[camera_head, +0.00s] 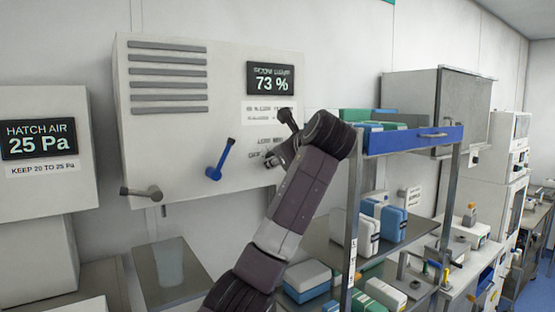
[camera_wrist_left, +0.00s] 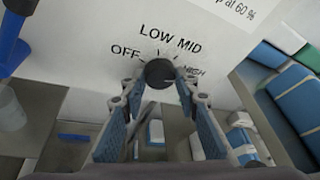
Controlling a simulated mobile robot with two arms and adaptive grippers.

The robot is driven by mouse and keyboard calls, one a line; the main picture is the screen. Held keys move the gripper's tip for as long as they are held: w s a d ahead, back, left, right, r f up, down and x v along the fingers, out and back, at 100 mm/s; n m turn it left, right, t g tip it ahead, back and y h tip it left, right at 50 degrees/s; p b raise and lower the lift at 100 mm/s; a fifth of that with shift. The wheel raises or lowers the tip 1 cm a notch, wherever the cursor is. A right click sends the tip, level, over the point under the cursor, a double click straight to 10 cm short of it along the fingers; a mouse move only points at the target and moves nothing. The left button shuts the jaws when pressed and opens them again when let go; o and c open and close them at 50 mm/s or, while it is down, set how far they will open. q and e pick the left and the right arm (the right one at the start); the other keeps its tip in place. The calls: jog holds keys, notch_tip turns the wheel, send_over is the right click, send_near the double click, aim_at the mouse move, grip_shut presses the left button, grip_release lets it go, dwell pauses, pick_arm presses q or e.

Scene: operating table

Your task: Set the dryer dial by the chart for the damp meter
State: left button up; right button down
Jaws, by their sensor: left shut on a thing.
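A pale wall unit (camera_head: 225,120) carries a dark meter display (camera_head: 270,78) reading 73 %. A white chart label (camera_head: 270,112) sits below it, too small to read in the head view; its edge in the left wrist view (camera_wrist_left: 236,8) shows "at 60 %". The black dial (camera_wrist_left: 159,72) is in the left wrist view, below the printed marks OFF, LOW, MID and HIGH. My left gripper (camera_head: 279,154) is shut on the dial, a finger on each side. Its arm hides part of the dial area in the head view. The dial's pointer direction cannot be told. My right gripper is out of view.
A blue lever (camera_head: 219,160) and a grey lever (camera_head: 142,193) stick out left of the dial. A shelf rack with a blue top tray (camera_head: 412,140) and several boxes stands close to my arm's right. A hatch display (camera_head: 40,138) reads 25 Pa.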

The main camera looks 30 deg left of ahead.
pick_arm(q)
jog(key=o, duration=1.1)
jog(key=shift+o, duration=0.2)
jog(key=v, duration=1.2)
jog(key=shift+w+f, duration=0.1)
jog(key=shift+f, duration=0.05)
